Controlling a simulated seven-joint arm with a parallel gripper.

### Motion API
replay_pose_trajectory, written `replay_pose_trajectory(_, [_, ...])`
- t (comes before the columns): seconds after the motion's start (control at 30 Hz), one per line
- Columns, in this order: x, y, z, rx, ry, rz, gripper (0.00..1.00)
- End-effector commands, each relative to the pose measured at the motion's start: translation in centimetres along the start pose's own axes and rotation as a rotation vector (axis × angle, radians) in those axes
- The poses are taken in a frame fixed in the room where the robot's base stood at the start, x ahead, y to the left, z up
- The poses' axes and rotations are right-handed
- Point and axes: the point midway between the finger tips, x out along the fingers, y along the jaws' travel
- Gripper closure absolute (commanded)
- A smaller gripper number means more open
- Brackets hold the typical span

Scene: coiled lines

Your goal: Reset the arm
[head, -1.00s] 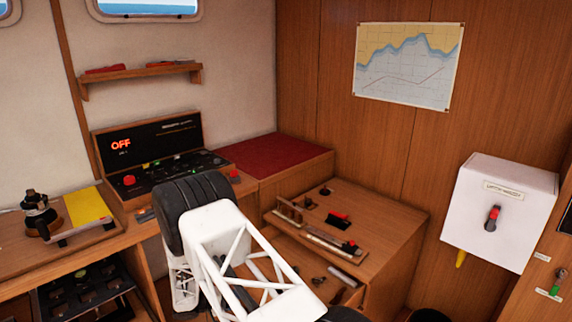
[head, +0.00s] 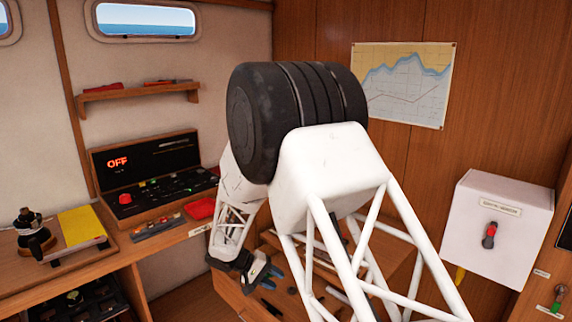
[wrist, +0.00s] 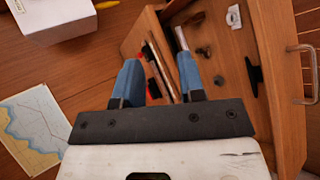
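My gripper (head: 270,278) hangs low in the head view, beyond my white lattice arm and its black joint, over a wooden cabinet with an open drawer. In the wrist view its two blue fingers (wrist: 158,70) stand well apart with nothing held between them. The drawer (wrist: 270,140) shows behind and right of the fingers, with several small dark parts and rods inside. My raised arm hides most of the cabinet top in the head view.
A black panel (head: 150,160) reading OFF stands on the left counter, near a yellow book (head: 82,226) and a dark pot (head: 32,232). A white switch box (head: 497,218) and a chart (head: 404,84) are on the right wall. A drawer handle (wrist: 302,75) juts out at right.

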Motion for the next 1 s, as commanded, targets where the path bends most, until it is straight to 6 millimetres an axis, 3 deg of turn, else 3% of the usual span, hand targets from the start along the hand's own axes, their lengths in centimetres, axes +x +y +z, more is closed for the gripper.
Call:
replay_pose_trajectory(0.1, [0.1,3.1,1.9,0.010,-0.015,-0.056,0.63])
replay_pose_trajectory(0.5, [0.7,11.4,8.9,0.036,-0.041,-0.241,0.63])
replay_pose_trajectory(1.0, [1.8,19.0,18.8,0.086,-0.023,-0.463,0.63])
